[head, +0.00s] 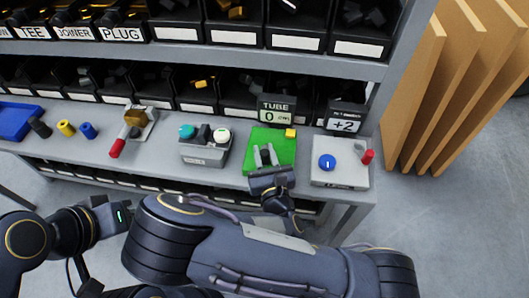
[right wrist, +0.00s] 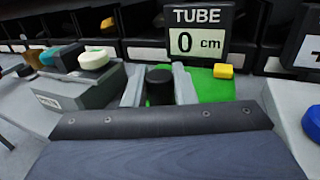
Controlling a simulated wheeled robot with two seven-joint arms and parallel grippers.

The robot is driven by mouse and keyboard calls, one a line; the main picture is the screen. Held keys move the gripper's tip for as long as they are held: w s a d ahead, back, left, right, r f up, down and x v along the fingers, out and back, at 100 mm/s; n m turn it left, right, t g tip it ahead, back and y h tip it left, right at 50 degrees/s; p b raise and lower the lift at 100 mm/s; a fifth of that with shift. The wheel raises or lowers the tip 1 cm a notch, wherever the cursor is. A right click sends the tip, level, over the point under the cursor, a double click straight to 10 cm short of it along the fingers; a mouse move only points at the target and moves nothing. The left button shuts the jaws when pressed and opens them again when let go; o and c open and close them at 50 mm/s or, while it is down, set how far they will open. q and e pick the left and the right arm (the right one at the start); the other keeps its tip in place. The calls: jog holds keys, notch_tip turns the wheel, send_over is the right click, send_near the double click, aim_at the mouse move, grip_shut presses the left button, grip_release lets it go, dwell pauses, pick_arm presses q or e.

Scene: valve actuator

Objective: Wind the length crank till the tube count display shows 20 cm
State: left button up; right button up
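The tube count display (head: 277,110) reads 0 cm; it also shows in the right wrist view (right wrist: 199,38). A grey box (head: 338,178) to its right carries a blue knob (head: 327,162) and a small red-handled part (head: 367,157), which looks like the crank. My right gripper (head: 264,157) is over the green pad (head: 283,143), left of that box. Its fingers (right wrist: 160,88) stand apart with a black round piece (right wrist: 158,80) between them; contact is unclear. My left gripper (head: 112,214) is at lower left, its fingers unclear.
A second display (head: 345,121) reads +2. A yellow block (head: 290,133) sits on the pad. A grey button box (head: 204,152), a red-handled fixture (head: 133,126) and coloured cylinders (head: 66,128) stand to the left. Bin shelves (head: 235,90) rise behind; boards (head: 440,90) lean at right.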

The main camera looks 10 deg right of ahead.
grip_shut()
jog(key=shift+w+a+m+h, duration=0.1)
jog(key=shift+a+m+h, duration=0.15)
jog(key=shift+m+h, duration=0.55)
jog(key=shift+a+m+h, duration=0.25)
jog(key=shift+m+h, duration=0.25)
jog(key=shift+h, duration=0.6)
jog(key=m+h, duration=0.1)
jog(key=h, duration=0.1)
jog(key=a+m+g+h, duration=0.1)
jog(key=h, duration=0.1)
jog(key=shift+w+m, duration=0.25)
jog(key=shift+m, duration=0.05)
jog(key=m+g+h, duration=0.2)
jog(key=h, duration=0.1)
jog(key=w+m+h+b, duration=0.1)
jog(key=shift+a+f+g+h, duration=0.15)
jog(key=shift+a+g+h, duration=0.2)
jog(key=shift+g+h, duration=0.05)
jog(key=shift+w+a+m+g+h+b, duration=0.15)
jog(key=shift+m+g+h+b, duration=0.1)
jog(key=shift+m+g+h, duration=0.4)
jog(key=shift+w+m+g+h+b, duration=0.15)
jog(key=shift+m+g+h+b, duration=0.05)
jog(key=shift+m+g+h, duration=0.4)
jog(key=shift+w+a+m+g+h+b, duration=0.15)
jog(key=shift+m+g+h+b, duration=0.1)
jog(key=shift+m+g+h, duration=0.4)
jog(key=shift+d+r, duration=0.1)
jog(key=shift+r, duration=0.1)
